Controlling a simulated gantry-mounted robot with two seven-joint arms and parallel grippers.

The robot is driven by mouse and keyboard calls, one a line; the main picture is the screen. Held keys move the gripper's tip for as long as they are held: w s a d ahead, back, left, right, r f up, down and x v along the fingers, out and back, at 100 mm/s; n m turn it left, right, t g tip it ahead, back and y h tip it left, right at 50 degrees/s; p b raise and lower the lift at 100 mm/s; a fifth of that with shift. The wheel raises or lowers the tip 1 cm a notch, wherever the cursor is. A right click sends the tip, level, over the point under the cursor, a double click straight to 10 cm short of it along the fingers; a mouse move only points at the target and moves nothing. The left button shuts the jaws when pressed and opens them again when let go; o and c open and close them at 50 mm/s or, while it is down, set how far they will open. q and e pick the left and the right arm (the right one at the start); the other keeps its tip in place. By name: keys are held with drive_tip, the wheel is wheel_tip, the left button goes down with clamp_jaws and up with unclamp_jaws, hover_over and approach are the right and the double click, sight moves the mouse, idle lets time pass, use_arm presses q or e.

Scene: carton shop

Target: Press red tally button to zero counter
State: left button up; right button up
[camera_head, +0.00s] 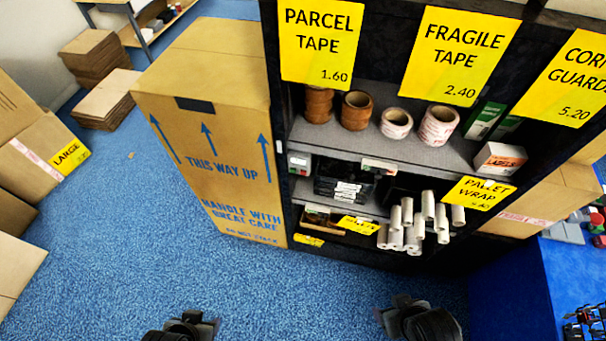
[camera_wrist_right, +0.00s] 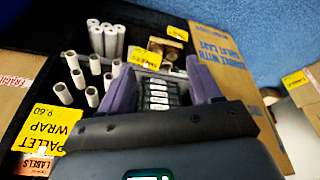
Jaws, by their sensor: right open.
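A small grey-white box (camera_head: 299,162) with dark and reddish details sits at the left end of the middle shelf edge in the head view. A pale box (camera_head: 379,165) with small red and green parts is on the same edge, further right. I cannot tell which one carries the red tally button. My right gripper (camera_head: 405,307) is low in front of the shelf, apart from both boxes. Its purple fingers are spread and empty in the right wrist view (camera_wrist_right: 161,88). My left gripper (camera_head: 190,324) is at the bottom edge, left of it; its opening is unclear.
The dark shelf unit (camera_head: 354,105) holds tape rolls (camera_head: 438,125), pale wrap rolls (camera_head: 413,219) and stacked black items (camera_head: 340,188). A tall carton (camera_head: 213,135) stands against its left side. A blue counter (camera_head: 575,280) is at right. Blue carpet in front is clear.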

clamp_jaws()
idle(1.4)
